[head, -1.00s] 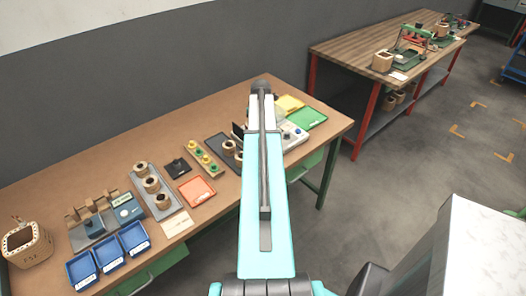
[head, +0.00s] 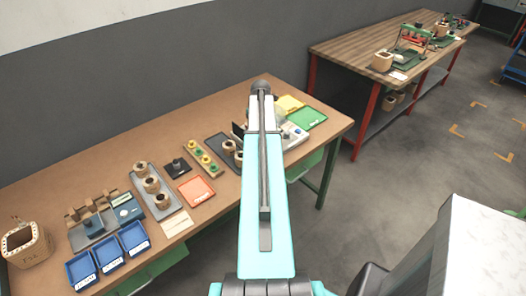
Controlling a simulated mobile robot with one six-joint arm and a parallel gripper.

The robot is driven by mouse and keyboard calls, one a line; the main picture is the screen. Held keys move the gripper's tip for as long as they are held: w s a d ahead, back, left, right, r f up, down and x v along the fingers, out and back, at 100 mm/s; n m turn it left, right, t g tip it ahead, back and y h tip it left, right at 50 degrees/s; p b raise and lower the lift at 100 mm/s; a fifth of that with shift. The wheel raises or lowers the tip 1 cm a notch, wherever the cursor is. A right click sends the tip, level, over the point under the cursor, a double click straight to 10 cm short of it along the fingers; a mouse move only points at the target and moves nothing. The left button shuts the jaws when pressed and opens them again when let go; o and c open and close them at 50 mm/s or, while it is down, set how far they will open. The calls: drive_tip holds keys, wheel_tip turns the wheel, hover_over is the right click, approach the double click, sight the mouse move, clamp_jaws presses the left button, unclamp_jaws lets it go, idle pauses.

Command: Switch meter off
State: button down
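A pale grey device (head: 294,134), which looks like the meter, sits at the right part of the near workbench. My arm covers its left side, and its switch is too small to make out. My own arm reaches forward over the bench in the middle of the head view. My gripper does not show; it is hidden beyond the arm links, so I cannot tell its distance from the meter.
The near bench (head: 105,178) carries an orange tray (head: 196,191), a green tray (head: 306,118), blue bins (head: 108,252), a grey tray of coils (head: 166,201) and a wooden box (head: 25,244). A second bench (head: 345,48) stands at the back right. Floor between is clear.

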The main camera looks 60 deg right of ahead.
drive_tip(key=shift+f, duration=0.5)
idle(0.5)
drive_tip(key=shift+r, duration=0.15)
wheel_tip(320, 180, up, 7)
drive_tip(key=p, duration=0.3)
drive_tip(key=shift+p, duration=0.35)
idle(0.5)
idle(0.5)
